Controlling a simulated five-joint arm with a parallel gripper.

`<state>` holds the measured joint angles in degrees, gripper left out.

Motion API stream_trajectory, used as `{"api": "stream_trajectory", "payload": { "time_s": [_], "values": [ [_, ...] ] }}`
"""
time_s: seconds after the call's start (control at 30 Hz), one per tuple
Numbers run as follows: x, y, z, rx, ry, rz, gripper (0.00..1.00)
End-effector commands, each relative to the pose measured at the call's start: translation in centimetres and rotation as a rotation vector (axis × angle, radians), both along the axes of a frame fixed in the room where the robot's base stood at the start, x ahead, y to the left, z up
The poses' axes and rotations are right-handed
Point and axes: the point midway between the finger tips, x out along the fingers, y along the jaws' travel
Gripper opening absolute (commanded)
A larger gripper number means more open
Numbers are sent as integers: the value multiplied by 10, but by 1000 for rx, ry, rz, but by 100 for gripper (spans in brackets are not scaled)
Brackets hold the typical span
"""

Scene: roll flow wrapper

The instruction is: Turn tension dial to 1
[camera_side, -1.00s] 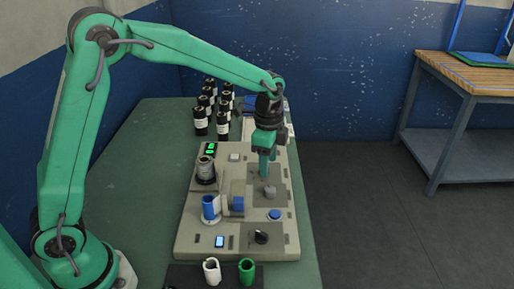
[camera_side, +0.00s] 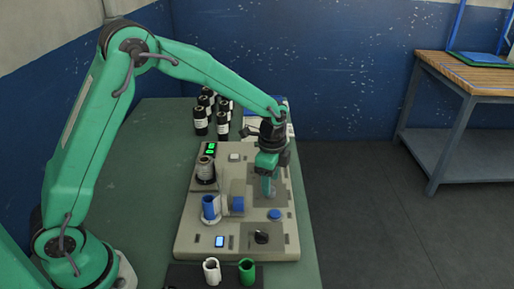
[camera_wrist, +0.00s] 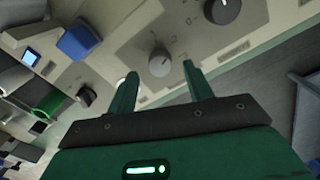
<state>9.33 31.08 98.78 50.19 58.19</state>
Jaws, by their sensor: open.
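A round grey dial (camera_wrist: 160,63) with a light pointer mark sits on the beige machine panel (camera_wrist: 118,55). In the side view my gripper (camera_side: 268,190) points down over the grey panel plate and hides the dial there. A second, darker dial (camera_wrist: 222,10) is cut by the top edge of the wrist view. I cannot tell which is labelled tension.
A black knob (camera_side: 262,237) and a blue button (camera_side: 274,214) lie nearer on the machine. A blue spool (camera_side: 210,209) and a lit green display (camera_side: 210,149) stand to the left. White (camera_side: 211,270) and green (camera_side: 247,271) rolls stand in front; black bottles (camera_side: 200,120) stand behind.

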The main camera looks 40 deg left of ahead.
Motion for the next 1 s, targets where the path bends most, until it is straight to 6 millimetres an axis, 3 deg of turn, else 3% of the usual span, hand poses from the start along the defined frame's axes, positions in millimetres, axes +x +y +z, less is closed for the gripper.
{"api": "stream_trajectory", "payload": {
  "time_s": [0.2, 0.57, 0.6, 0.8, 1.0],
  "values": [
    [0, 0, -20, 0, 0, 0, 51],
    [0, 0, -24, -1, -1, 0, 51],
    [0, 0, -24, -1, -1, 0, 49],
    [0, 0, -24, -1, -1, 0, 10],
    [0, 0, -24, -1, -1, 4, 7]
  ]
}}
